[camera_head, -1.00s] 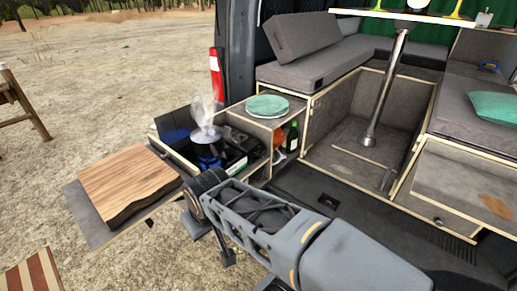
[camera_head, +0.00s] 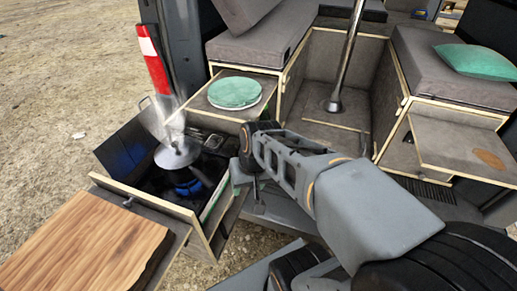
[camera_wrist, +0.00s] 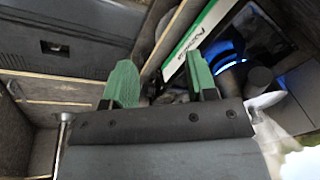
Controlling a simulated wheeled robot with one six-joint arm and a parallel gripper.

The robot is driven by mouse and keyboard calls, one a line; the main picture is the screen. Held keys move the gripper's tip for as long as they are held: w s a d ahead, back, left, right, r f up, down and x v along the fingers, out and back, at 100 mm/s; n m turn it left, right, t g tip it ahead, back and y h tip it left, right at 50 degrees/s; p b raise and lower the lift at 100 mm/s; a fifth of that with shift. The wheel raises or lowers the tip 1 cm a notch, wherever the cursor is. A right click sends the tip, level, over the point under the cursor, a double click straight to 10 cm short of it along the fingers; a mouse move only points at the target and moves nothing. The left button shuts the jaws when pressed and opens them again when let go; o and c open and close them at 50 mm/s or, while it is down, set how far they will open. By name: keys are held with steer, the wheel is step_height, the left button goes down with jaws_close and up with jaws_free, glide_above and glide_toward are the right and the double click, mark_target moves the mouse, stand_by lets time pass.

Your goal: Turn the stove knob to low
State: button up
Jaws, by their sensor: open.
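The stove (camera_head: 217,197) sits in a pulled-out box in the head view, with a pale green-and-white strip along its side. A steaming pot with a silvery lid (camera_head: 178,153) stands over a blue glow. I cannot make out the knob clearly in the head view. In the wrist view the stove's lettered green-and-white strip (camera_wrist: 192,40) runs slantwise beyond my fingers, with the blue glow to its right. My gripper (camera_wrist: 162,82) is open and empty, its two green fingertips apart. In the head view my wrist is just right of the stove box, the fingers mostly hidden.
A wooden cutting board (camera_head: 85,245) lies on the shelf left of the stove box. A green plate stack (camera_head: 235,92) stands on the counter behind. A table post (camera_head: 346,60) rises from the van floor. Gravel ground is open at the left.

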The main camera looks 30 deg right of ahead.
steer(key=w+d+f+m+y+b, duration=0.4)
steer(key=w+d+f+m+y, duration=0.1)
steer(key=w+f+m+y, duration=0.3)
steer(key=w+d+f+m+t+y+b, duration=0.1)
steer(key=w+d+f+m+t, duration=0.15)
steer(key=d+m+t, duration=0.4)
steer(key=w+d+f+m+t+y+b, duration=0.1)
steer(key=w+d+f+m+t, duration=0.1)
steer(key=d+f+m+t, duration=0.45)
steer(key=shift+n+g, duration=0.7)
steer(key=shift+n, duration=0.2)
steer(key=r+x, duration=0.1)
steer(key=x, duration=0.7)
steer(key=r+p+x, duration=0.1)
steer(key=x, duration=0.3)
steer(key=shift+w+d+r, duration=0.35)
steer(key=shift+w, duration=0.15)
steer(key=c, duration=0.6)
